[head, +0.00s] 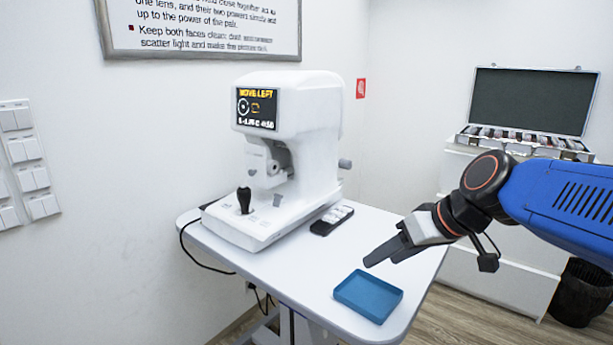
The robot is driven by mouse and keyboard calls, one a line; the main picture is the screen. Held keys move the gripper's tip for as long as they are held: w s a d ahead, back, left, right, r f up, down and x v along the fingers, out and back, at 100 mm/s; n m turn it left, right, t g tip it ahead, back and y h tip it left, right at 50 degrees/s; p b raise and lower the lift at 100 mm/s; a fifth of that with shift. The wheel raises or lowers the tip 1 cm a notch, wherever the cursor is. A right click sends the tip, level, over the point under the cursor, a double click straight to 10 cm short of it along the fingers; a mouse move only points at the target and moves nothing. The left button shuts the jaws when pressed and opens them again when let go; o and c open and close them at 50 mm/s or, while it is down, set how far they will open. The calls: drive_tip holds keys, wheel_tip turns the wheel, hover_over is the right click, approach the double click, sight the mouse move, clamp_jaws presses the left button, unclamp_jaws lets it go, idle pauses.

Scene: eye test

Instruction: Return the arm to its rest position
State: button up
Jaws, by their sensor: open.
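My gripper (387,256) is above the right side of the white table (330,270), near the blue tray (368,297). It is open, and no object shows between its fingers. My blue arm reaches in from the right edge of the head view. The blue tray is shallow, looks empty and lies near the table's front right edge. The gripper appears apart from the tray, just above and behind it in the picture.
A white eye-test machine (290,105) with a lit screen and black joystick (244,200) stands on the table. A dark case (331,219) with pale items lies beside it. An open lens case (530,100) sits on a white cabinet (500,275). A dark bin (580,293) stands right.

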drive_tip(key=s+d+f+m+h, duration=0.4)
drive_tip(key=s+d+f, duration=0.7)
drive_tip(key=s, duration=0.3)
drive_tip(key=shift+s+d+f+m+g+h, duration=0.3)
drive_tip(key=shift+d+g+h, duration=0.1)
drive_tip(key=shift+d+h, duration=0.35)
drive_tip(key=shift+a, duration=0.1)
